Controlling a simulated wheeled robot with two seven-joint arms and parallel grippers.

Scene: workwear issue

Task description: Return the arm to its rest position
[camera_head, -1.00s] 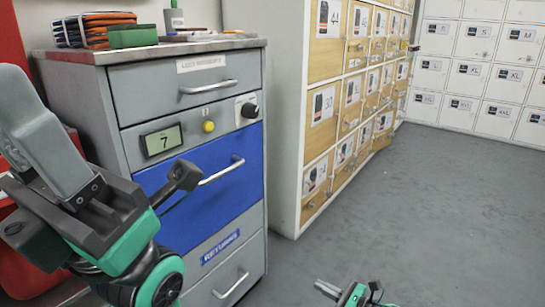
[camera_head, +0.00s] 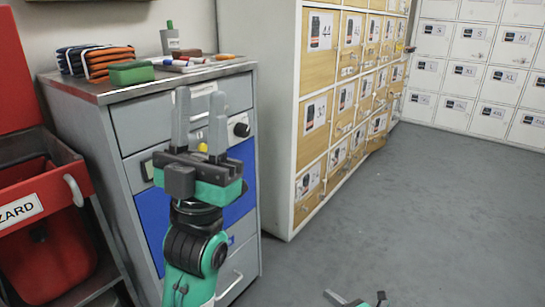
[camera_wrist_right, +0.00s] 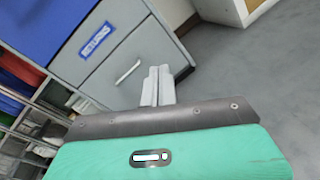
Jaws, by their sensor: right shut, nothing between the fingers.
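My left gripper (camera_head: 200,94) stands in front of the grey drawer cabinet (camera_head: 155,123) in the head view. Its two grey fingers point up and are spread apart, with nothing between them. My right gripper (camera_head: 352,299) shows only in part at the bottom edge of the head view, low over the floor. In the right wrist view its fingers (camera_wrist_right: 158,84) are together and empty, in front of the cabinet's lower drawers. Most of the right arm is out of view.
The cabinet's blue drawer (camera_head: 240,160) is partly hidden by my left arm. A red bin (camera_head: 50,235) stands at left. Wooden lockers (camera_head: 313,130) stand behind. The floor (camera_head: 410,220) at right is clear.

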